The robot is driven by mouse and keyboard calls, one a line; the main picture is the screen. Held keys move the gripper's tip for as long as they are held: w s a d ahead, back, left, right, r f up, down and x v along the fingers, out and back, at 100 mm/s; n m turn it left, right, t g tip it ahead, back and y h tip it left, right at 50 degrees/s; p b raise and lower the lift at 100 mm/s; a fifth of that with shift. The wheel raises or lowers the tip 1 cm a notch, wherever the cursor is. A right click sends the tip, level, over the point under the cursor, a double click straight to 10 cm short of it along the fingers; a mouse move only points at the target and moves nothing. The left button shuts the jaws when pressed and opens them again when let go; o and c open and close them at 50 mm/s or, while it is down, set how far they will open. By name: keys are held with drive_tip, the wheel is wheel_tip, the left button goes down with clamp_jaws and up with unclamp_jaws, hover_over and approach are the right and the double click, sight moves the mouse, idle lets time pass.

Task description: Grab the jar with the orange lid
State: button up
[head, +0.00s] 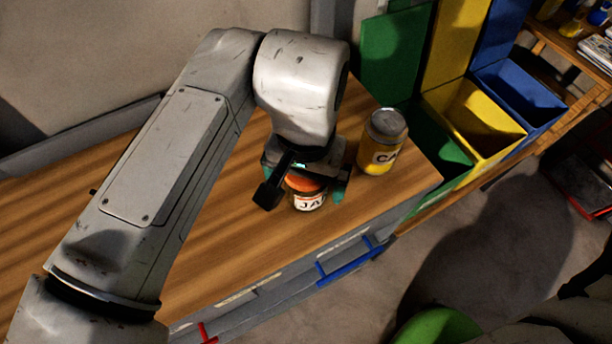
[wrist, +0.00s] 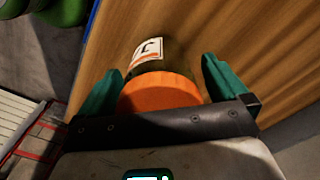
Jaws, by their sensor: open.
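The jar with the orange lid (head: 307,186) stands on the wooden counter in the head view, partly hidden by my gripper. Its white label shows the letters "JA". In the wrist view the orange lid (wrist: 160,92) is close to the gripper's base, with the dark jar body and label beyond it. My gripper (head: 308,190) is open, and its teal fingers (wrist: 168,88) lie on either side of the jar. A gap shows between the jar and the right finger; the left finger is nearer the lid, and I cannot tell whether it touches.
A yellow can (head: 382,143) with a grey top stands on the counter just right of the jar. Green, yellow (head: 487,118) and blue bins stand beyond the counter's right end. The counter (head: 240,262) is clear in front and to the left.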

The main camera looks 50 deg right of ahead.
drive_tip(key=shift+c, duration=0.5)
drive_tip(key=c, duration=1.1)
